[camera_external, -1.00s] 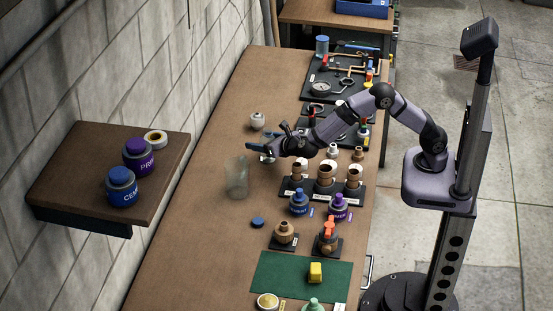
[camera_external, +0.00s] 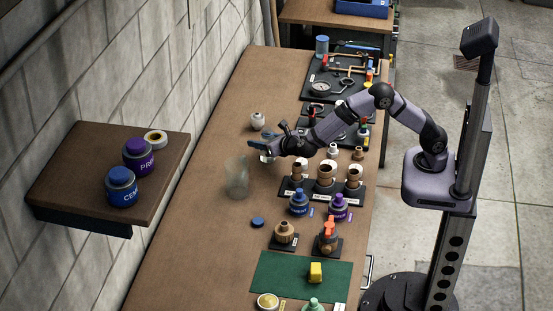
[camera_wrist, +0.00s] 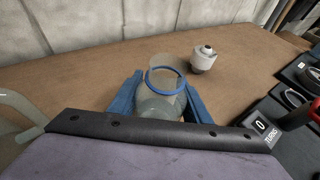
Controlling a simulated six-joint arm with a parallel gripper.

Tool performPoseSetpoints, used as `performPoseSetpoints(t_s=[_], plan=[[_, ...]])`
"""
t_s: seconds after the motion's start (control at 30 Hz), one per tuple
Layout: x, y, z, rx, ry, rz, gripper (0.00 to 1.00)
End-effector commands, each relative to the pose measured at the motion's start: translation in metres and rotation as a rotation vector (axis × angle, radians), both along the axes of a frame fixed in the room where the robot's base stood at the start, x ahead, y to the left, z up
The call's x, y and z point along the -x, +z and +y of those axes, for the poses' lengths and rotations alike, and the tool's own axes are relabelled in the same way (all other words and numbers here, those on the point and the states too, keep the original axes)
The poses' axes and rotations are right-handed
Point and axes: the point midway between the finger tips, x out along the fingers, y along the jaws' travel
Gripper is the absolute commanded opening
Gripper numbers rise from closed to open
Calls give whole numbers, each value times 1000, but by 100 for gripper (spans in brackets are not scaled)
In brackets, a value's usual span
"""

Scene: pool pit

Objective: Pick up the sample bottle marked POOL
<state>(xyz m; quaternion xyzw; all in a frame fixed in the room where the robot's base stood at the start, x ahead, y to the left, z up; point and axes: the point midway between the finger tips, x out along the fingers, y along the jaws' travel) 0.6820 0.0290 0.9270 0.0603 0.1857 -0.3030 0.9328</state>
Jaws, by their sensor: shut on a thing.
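My gripper (camera_external: 261,146) is low over the brown bench, beside the wall side. In the wrist view its two blue fingers (camera_wrist: 160,96) are shut on a clear, pale bottle (camera_wrist: 160,106) with a blue ring around its rim. In the external view only a small pale part of the bottle (camera_external: 267,158) shows below the fingers. No POOL marking can be read on it. I cannot tell whether it touches the bench.
A small white pot (camera_external: 257,121) stands just beyond the gripper, also in the wrist view (camera_wrist: 203,59). A clear glass jar (camera_external: 237,178) stands nearby on the other side. A black rack (camera_external: 322,190) of brown-topped holders and black fitting boards (camera_external: 340,75) line the bench's right side.

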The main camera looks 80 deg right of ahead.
Motion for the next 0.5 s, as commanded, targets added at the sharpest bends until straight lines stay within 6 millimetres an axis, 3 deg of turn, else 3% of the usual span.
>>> performPoseSetpoints(t_s=[0.5], plan=[[-1,29,0,0,0,-4,18]])
